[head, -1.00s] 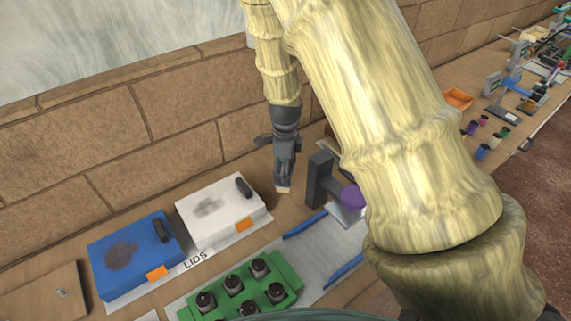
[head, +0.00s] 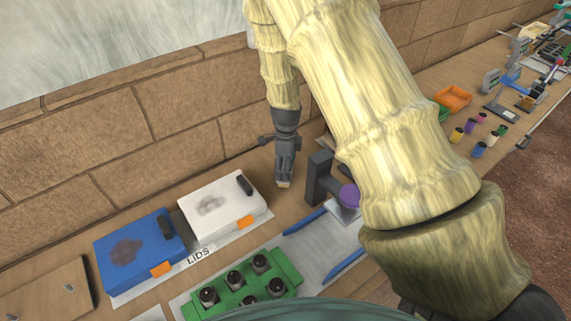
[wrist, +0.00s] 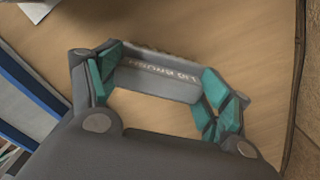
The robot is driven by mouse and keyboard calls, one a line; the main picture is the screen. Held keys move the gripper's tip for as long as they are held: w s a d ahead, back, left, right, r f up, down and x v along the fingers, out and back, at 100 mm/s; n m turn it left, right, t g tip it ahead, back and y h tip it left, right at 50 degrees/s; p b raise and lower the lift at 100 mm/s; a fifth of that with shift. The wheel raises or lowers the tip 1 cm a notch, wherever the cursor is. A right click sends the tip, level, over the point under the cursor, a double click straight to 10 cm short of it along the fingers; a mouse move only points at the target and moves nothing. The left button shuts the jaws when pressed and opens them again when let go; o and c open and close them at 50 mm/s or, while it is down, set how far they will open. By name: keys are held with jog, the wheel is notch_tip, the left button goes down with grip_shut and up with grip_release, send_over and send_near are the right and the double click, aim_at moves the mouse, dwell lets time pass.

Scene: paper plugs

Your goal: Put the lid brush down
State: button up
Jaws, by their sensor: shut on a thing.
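The lid brush (wrist: 152,82) is a grey block with pale lettering and a brownish bristle edge. In the wrist view it sits between the teal pads of my gripper (wrist: 160,76), which is shut on it. In the head view my gripper (head: 285,172) points down over the wooden bench, right of the white box and left of a dark grey stand. Only a small pale end of the brush (head: 284,184) shows under the fingers. I cannot tell whether it touches the bench.
A white box (head: 212,204) and a blue box (head: 125,252), both smudged, stand by a "LIDS" label (head: 198,257). The grey stand (head: 318,178) with a purple knob (head: 349,196) is close right. A green block (head: 240,285) holds several dark plugs. A brick wall (head: 190,135) runs behind.

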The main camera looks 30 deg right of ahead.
jog(key=shift+f, duration=0.15)
jog(key=o, duration=1.2)
jog(key=shift+c, duration=0.2)
notch_tip(320, 180, up, 12)
jog(key=b, duration=0.2)
